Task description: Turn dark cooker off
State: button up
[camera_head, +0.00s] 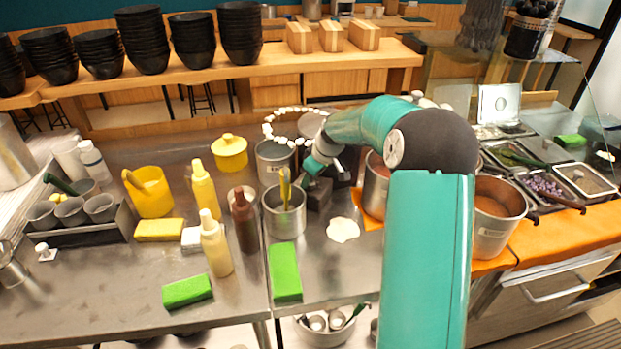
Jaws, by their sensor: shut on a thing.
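The dark cooker (318,196) is a low, blocky dark unit on the steel counter, right of a tall steel pot. My gripper (312,177) is at the end of my teal arm, low at the cooker's near left side, close to the pot's rim. It is shut on a part of the dark cooker. The gripped part is too small and covered to make out. The arm and gripper hide much of the cooker's top and back. I cannot see how its control is set.
The steel pot (284,218) with a yellow-handled tool stands close left of the gripper. Sauce bottles (215,245) and a green sponge (285,271) are nearby. A white round patch (342,230) lies in front of the cooker. A large pot (494,222) stands at right.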

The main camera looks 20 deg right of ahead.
jog(key=shift+f, duration=0.1)
dwell(0.5)
jog(key=o, duration=1)
jog(key=v, duration=1.4)
jog(key=shift+w, duration=0.2)
jog(key=shift+d, duration=0.1)
